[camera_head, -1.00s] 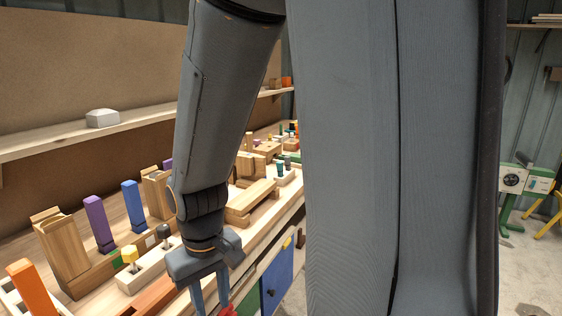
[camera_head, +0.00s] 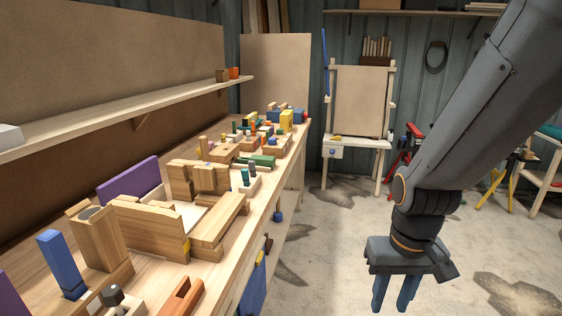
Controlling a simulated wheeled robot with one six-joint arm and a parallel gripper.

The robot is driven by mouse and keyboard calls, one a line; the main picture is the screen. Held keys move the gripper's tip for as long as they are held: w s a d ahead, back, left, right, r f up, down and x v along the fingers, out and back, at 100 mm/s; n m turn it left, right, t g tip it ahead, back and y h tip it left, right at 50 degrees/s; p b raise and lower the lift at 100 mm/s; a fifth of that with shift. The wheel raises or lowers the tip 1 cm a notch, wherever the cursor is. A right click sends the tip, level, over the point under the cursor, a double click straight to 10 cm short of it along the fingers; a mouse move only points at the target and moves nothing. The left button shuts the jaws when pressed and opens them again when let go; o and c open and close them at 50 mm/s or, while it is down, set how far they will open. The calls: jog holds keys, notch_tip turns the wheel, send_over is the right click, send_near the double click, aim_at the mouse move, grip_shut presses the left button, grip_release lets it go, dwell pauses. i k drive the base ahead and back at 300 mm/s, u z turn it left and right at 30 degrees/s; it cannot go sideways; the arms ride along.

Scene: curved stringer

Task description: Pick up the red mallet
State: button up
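I cannot make out the red mallet in the current head view. My gripper (camera_head: 392,300) hangs at the lower right, fingers pointing down, over the concrete floor and to the right of the workbench (camera_head: 272,215). Its two fingers stand apart with a narrow gap, and I see nothing held between them. The lower fingertips are near the bottom of the picture.
The bench holds wooden blocks (camera_head: 215,228), a blue upright block (camera_head: 60,262), a purple board (camera_head: 130,178) and a reddish-brown piece (camera_head: 182,297). A shelf (camera_head: 140,112) runs above. An easel-like stand (camera_head: 360,105) is at the back. Floor right of the bench is open.

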aim_at(203, 142)
jog(key=z, duration=0.55)
jog(key=i, duration=3.75)
jog(key=u, duration=4.35)
